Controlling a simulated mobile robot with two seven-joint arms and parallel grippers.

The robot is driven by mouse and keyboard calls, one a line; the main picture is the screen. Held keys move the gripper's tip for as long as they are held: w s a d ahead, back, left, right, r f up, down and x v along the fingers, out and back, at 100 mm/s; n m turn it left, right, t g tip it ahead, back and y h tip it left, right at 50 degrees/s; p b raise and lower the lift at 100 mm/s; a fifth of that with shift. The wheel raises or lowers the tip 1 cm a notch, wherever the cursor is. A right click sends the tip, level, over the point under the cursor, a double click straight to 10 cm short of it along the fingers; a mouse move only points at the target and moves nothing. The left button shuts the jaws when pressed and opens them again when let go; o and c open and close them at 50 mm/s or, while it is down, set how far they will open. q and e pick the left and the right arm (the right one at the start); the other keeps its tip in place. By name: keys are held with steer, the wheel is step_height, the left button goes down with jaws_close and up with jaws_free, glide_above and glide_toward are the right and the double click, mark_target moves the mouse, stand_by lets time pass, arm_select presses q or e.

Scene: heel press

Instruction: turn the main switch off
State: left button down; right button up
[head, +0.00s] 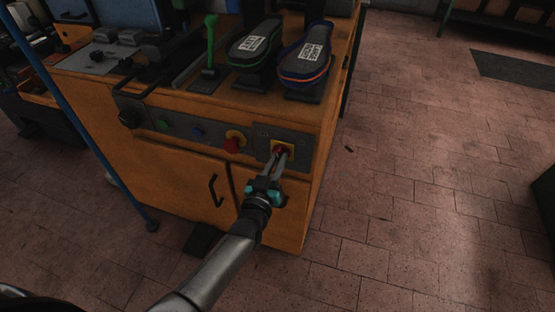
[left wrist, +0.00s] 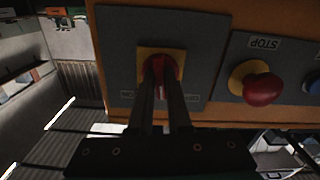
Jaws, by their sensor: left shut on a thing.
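The main switch (head: 280,149) is a red rotary knob on a yellow square plate, at the right end of the grey panel on the orange press. In the left wrist view the red knob (left wrist: 159,64) shows between and above my fingers, with parts of the labels beside it hidden. My left gripper (head: 282,156) reaches the switch from the front and is shut on the red knob. It also shows in the left wrist view (left wrist: 160,80), with a finger on each side of the knob. My right gripper is in neither view.
A red mushroom stop button (head: 233,144) on a yellow base sits left of the switch; it is close by in the left wrist view (left wrist: 262,88). Blue and green buttons lie further left. A green lever (head: 210,45) and two shoe soles (head: 305,60) stand above. The floor at right is mostly clear.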

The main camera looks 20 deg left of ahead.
arm_select(q)
steer(key=n, duration=0.7)
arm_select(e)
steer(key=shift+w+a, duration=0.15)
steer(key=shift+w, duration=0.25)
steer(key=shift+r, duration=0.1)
arm_select(q)
steer(key=c, duration=0.9)
jaws_free()
steer(key=shift+o, duration=0.2)
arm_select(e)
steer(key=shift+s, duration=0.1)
arm_select(q)
steer(key=shift+s, duration=0.1)
